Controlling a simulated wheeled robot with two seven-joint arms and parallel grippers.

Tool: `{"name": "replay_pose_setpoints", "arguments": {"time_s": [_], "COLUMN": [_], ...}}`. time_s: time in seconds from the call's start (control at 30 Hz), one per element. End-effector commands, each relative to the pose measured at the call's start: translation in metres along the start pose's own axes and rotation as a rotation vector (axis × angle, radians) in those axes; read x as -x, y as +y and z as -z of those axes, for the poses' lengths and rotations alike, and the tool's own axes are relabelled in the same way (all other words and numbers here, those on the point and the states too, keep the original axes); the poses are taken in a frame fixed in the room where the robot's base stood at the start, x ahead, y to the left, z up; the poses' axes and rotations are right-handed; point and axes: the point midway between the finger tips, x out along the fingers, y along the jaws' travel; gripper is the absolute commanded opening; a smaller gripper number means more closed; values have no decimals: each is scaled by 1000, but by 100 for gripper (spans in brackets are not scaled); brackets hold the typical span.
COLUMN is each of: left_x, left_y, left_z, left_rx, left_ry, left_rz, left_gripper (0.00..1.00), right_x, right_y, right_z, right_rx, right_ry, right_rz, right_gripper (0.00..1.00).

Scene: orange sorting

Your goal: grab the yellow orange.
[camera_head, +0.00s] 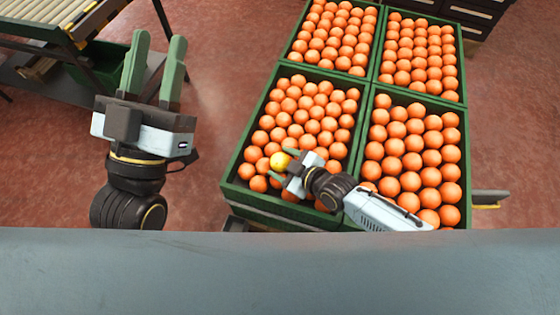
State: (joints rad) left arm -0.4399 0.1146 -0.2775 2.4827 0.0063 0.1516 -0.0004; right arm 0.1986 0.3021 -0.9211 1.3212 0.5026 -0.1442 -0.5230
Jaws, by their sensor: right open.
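The yellow orange (280,161) lies among the orange fruit near the front left of the front-left green crate (232,165). My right gripper (282,164) reaches in from the right, low over this crate, with its green fingers pointing left. The fingers are apart, and the yellow orange shows at their tips, roughly between them. I cannot tell whether they touch it. My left gripper (155,60) is raised over the floor left of the crates, with its green fingers pointing up, apart and empty.
Several green crates of oranges stand together, with another front crate (464,165) under my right forearm. A roller conveyor (50,20) is at the top left. Dark drawers (475,12) stand at the top right. Red floor lies open between conveyor and crates.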

Motion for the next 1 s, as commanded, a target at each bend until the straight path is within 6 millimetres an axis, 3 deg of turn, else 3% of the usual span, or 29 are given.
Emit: {"name": "replay_pose_setpoints", "arguments": {"time_s": [0.1,0.37,0.77,1.0], "left_x": [0,0,-2,-1], "left_y": [0,0,0,-3], "left_z": [0,0,-1,-21], "left_rx": [0,0,0,-4], "left_ry": [-1,-2,-21,-196], "left_rz": [0,0,1,7], "left_gripper": [36,36,36,36], "right_x": [0,0,2,11], "right_y": [0,0,2,7], "right_z": [0,0,4,18], "right_rx": [0,0,0,0], "right_ry": [0,0,1,1], "right_rz": [0,0,0,0], "right_gripper": [58,24,24,24]}}
